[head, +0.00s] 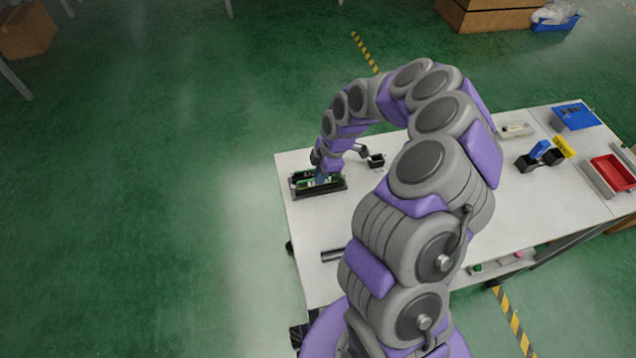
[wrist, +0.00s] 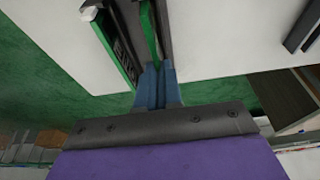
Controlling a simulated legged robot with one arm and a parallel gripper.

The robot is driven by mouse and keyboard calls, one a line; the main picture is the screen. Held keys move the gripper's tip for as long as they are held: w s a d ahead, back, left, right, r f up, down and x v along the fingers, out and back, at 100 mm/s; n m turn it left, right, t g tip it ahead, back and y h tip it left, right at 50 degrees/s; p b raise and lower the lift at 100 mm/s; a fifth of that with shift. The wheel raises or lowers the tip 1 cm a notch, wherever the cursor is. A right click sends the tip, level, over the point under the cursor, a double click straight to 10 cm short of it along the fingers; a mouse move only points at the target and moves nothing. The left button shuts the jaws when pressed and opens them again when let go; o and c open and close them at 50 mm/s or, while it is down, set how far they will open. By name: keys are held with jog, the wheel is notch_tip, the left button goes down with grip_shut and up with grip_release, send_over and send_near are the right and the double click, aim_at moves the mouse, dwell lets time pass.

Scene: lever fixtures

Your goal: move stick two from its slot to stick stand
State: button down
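A dark slot holder (head: 335,188) with green sticks stands at the left end of the white table. In the wrist view, one green stick (wrist: 115,52) sits in a dark slot on the left. A second green stick (wrist: 151,35), which I take to be stick two, runs down to my blue fingertips (wrist: 157,68). My gripper (head: 322,178) is down at the holder in the head view. Its fingers are close together and look shut on the near end of that stick; the contact is small in view. I cannot tell which object is the stick stand.
A small black fixture (head: 376,160) stands right of the holder. A dark bar (head: 332,255) lies near the table's front left. A red tray (head: 612,173), a blue bin (head: 574,116) and a black fixture (head: 540,158) are at the far right. White table (head: 300,225) is bare between holder and bar.

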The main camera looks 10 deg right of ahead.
jog(key=shift+r, duration=0.2)
jog(key=shift+r+p, duration=0.45)
jog(key=shift+r, duration=1.45)
jog(key=shift+r, duration=1.05)
